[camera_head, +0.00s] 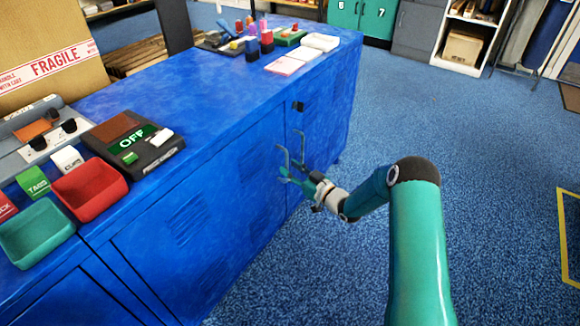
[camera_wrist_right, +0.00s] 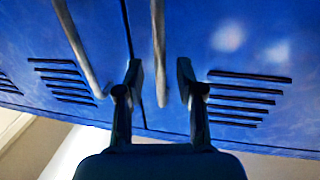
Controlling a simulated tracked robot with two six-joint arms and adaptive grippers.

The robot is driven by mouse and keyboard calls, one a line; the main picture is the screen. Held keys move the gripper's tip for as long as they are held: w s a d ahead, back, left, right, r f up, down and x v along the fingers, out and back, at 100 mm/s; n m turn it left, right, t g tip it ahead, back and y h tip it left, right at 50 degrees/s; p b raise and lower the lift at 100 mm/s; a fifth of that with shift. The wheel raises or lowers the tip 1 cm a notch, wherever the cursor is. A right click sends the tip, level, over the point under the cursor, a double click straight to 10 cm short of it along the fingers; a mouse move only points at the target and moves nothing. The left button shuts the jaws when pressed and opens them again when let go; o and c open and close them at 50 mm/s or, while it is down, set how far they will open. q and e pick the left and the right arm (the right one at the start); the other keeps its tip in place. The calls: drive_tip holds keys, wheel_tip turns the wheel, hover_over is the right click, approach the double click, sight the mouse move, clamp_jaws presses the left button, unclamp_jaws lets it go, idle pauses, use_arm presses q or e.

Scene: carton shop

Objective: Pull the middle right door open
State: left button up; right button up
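The blue cabinet (camera_head: 230,140) has two neighbouring doors that meet at a seam, both closed. Each has an upright metal bar handle near the seam: one (camera_head: 283,153) on the nearer door (camera_head: 190,215), one (camera_head: 301,146) on the farther door (camera_head: 322,115). My right gripper (camera_head: 284,173) is at these handles. In the wrist view its fingers (camera_wrist_right: 159,80) are apart, with one bar handle (camera_wrist_right: 158,45) between them and a visible gap on both sides. The other handle (camera_wrist_right: 76,42) is outside the fingers. My left gripper is not in view.
The cabinet top holds a red bin (camera_head: 90,190), a teal bin (camera_head: 38,232), an OFF device (camera_head: 132,140) and small items at the far end. A FRAGILE carton (camera_head: 45,50) stands at the left. Blue floor (camera_head: 470,150) is clear right of the cabinet.

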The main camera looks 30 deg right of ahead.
drive_tip(key=shift+w+a, duration=0.15)
drive_tip(key=shift+w, duration=0.55)
drive_tip(key=shift+w+a, duration=0.15)
drive_tip(key=shift+w, duration=0.55)
drive_tip(key=shift+c, duration=0.3)
clamp_jaws()
